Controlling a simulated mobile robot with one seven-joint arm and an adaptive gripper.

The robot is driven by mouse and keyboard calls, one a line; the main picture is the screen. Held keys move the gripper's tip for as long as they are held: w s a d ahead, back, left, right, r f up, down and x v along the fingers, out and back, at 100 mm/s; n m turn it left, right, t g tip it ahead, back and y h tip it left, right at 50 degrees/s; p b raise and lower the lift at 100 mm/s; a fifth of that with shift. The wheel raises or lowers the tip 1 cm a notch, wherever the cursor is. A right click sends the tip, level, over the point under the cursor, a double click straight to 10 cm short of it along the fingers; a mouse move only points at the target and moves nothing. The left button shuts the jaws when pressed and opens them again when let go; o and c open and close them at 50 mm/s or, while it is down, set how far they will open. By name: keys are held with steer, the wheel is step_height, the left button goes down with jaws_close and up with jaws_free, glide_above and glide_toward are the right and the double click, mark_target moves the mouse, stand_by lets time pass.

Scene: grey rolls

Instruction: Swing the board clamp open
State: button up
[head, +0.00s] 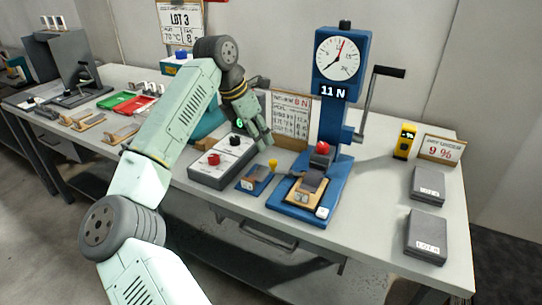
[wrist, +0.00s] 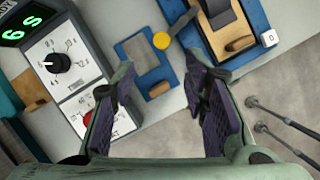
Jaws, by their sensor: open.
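A blue tester (head: 333,120) with a round dial, reading 11 N, stands on the bench, with a wooden board (head: 304,190) on its base. A yellow knob (head: 273,163) stands beside the base; in the wrist view the yellow knob (wrist: 161,41) sits on a short grey arm by the tester's blue base (wrist: 198,82). This appears to be the clamp; whether it is open I cannot tell. A red knob (head: 323,147) is above the board. My gripper (head: 262,142) is open and empty, above the bench and near the yellow knob, apart from it.
A grey control box (head: 222,163) with black and red knobs stands left of a small blue-framed plate (head: 254,180). The tester's crank handle (head: 388,72) sticks out right. A yellow meter (head: 404,142) and grey blocks (head: 427,232) are further right. Bench is clear between them.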

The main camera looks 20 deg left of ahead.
mark_target(273, 161)
steer(key=p+x, duration=0.1)
steer(key=x, duration=0.4)
steer(key=p+x, duration=0.1)
steer(key=x, duration=0.4)
steer(key=shift+w+d+p, duration=0.1)
steer(key=shift+d+p, duration=0.15)
steer(key=shift+p, duration=0.15)
steer(key=shift+c, duration=0.3)
jaws_close()
